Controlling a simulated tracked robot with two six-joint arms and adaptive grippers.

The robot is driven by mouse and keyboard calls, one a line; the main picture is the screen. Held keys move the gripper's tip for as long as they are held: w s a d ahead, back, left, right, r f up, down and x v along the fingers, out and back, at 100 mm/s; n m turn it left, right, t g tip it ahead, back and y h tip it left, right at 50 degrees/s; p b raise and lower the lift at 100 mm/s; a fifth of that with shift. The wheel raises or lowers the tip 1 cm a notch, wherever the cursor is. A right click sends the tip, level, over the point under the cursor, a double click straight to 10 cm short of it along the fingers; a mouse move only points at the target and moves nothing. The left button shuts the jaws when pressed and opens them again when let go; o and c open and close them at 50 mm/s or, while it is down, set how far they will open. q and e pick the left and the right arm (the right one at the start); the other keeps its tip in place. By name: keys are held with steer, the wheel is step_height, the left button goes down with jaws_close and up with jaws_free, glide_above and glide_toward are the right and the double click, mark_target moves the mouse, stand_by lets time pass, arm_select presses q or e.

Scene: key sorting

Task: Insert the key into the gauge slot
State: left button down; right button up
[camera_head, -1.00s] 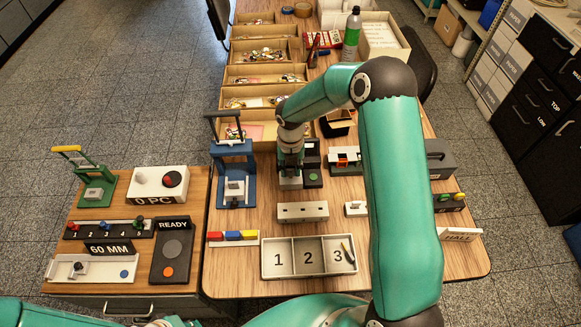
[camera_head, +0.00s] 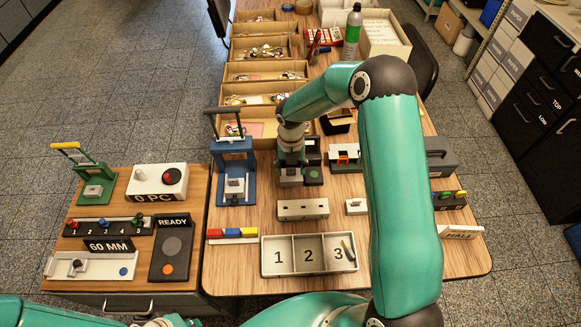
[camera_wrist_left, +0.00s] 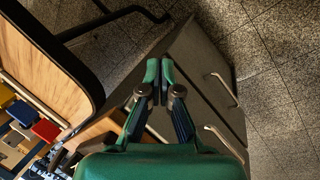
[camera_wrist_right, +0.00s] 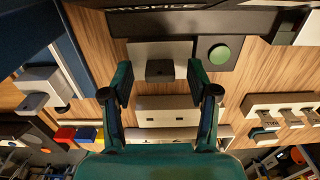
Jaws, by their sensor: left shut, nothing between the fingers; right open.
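My right gripper (camera_wrist_right: 161,88) is open. In the head view its fingers (camera_head: 291,165) are low over a dark device with a grey block (camera_head: 290,180) and a green button (camera_head: 313,175). In the right wrist view the grey block (camera_wrist_right: 142,50) has a small dark grey piece (camera_wrist_right: 160,69) on its front, between and beyond the fingertips. I cannot tell whether this piece is the key or part of the gauge. A thin key-like piece (camera_head: 347,249) leans in compartment 3 of the tray (camera_head: 264,259). My left gripper (camera_wrist_left: 153,75) is shut and empty beside the table.
A grey slotted bar (camera_head: 302,209) lies in front of the device. A small white block (camera_head: 356,207) is to its right. A blue press (camera_head: 236,170) stands at left. The dark READY panel (camera_head: 171,247) is on the side table.

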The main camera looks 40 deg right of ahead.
steer(key=shift+r, duration=0.1)
step_height(320, 180, up, 12)
steer(key=shift+f, duration=0.2)
